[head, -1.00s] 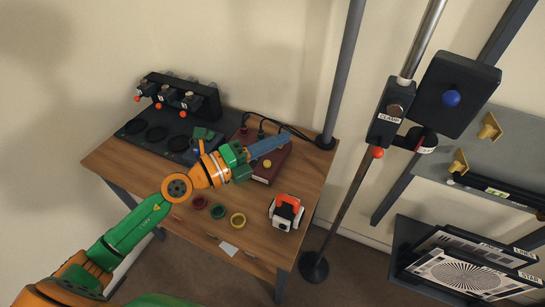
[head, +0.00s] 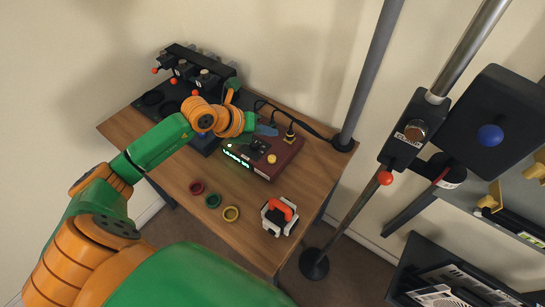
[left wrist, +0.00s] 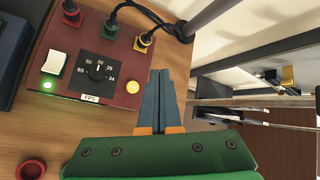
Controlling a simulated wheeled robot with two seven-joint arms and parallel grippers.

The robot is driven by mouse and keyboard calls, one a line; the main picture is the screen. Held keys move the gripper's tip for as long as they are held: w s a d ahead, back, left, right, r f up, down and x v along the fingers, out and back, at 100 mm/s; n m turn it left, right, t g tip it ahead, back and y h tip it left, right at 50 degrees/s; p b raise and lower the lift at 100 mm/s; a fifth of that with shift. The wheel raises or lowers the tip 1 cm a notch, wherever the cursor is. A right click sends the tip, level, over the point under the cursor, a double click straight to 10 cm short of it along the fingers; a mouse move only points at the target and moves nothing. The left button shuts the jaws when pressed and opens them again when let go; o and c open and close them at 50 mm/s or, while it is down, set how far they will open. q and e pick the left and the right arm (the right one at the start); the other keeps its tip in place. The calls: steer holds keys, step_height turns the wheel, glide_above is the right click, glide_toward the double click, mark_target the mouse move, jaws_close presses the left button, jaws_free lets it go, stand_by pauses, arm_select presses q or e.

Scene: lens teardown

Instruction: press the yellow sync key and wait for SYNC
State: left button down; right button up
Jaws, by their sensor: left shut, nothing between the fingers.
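A dark red box (head: 287,149) stands on the wooden table, with a yellow key (head: 271,158) on its top at the right. In the left wrist view the box (left wrist: 112,50) shows a dial marked FPS (left wrist: 98,70), a white rocker switch (left wrist: 54,62) and a green light; the yellow key (left wrist: 132,87) is beside the fingers. My right gripper is out of view.
Red, green and yellow rings (head: 231,213) and an orange-handled white device (head: 279,215) lie in front of the box. Cables run behind it to a grey post (head: 372,75). A pole with a clamp (head: 410,130) stands at right. A black rack (head: 200,65) is at back left.

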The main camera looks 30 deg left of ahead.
mark_target(269, 160)
arm_select(q)
step_height(269, 160, down, 8)
steer(key=b, duration=0.6)
steer(key=shift+f+b, duration=0.25)
steer(key=shift+b, duration=0.15)
stand_by(1.3)
steer(key=shift+f+b, duration=0.35)
steer(key=shift+f, duration=0.05)
steer(key=shift+f+b, duration=0.35)
steer(key=shift+f, duration=0.1)
stand_by(0.4)
steer(key=shift+r, duration=0.1)
steer(key=shift+r+p, duration=0.75)
steer(key=shift+r, duration=0.05)
step_height(269, 160, up, 5)
steer(key=p, duration=0.4)
